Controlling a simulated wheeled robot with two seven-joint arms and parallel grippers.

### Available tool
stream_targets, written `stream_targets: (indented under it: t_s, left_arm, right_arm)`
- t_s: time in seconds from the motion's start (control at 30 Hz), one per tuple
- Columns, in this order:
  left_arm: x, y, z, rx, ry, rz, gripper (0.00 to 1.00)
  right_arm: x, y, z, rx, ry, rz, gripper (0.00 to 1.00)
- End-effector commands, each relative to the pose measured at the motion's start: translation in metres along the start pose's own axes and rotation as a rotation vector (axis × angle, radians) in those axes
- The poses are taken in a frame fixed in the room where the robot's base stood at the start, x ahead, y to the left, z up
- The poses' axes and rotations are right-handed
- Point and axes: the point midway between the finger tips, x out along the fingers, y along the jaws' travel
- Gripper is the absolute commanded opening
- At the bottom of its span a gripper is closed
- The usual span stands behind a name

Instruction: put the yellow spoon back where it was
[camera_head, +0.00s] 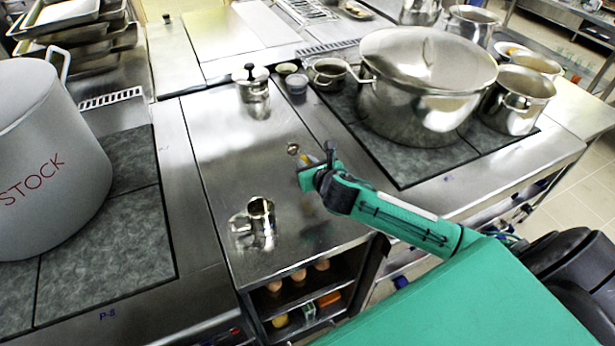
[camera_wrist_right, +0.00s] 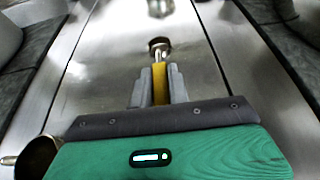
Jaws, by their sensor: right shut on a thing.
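The yellow spoon has a metal bowl (camera_head: 293,149) and a yellow handle. In the head view its bowl points left over the steel counter, and most of the handle is hidden by my right gripper (camera_head: 322,170). In the right wrist view the yellow handle (camera_wrist_right: 161,86) sits between the two grey fingers of my right gripper (camera_wrist_right: 160,92), with the metal bowl (camera_wrist_right: 159,46) ahead of them. The gripper is shut on the handle. I cannot tell how far the spoon is above the counter. My left gripper is not in view.
A shiny metal jug (camera_head: 253,222) stands on the steel counter (camera_head: 215,165) near the front. A lidded canister (camera_head: 253,92) and small bowls stand at its back. A large stockpot (camera_head: 45,165) is left; a big lidded pot (camera_head: 420,85) is right. The counter's middle is clear.

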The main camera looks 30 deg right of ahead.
Motion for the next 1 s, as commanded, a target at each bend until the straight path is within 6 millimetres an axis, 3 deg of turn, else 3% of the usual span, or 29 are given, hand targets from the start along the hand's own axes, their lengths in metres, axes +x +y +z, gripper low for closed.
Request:
stream_targets:
  t_s: [0.47, 0.87, 0.9, 1.0]
  left_arm:
    - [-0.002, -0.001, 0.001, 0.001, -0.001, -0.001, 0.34]
    - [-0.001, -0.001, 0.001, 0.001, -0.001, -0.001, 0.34]
    - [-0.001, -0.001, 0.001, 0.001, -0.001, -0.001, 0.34]
    - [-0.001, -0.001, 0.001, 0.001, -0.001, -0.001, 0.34]
  right_arm:
    - [0.02, -0.001, -0.054, 0.002, 0.001, -0.002, 0.0]
    - [0.022, 0.0, -0.059, -0.001, -0.001, 0.0, 0.0]
    - [0.023, 0.0, -0.06, -0.001, -0.001, -0.001, 0.19]
    - [0.023, 0.0, -0.059, 0.0, -0.001, -0.001, 0.39]
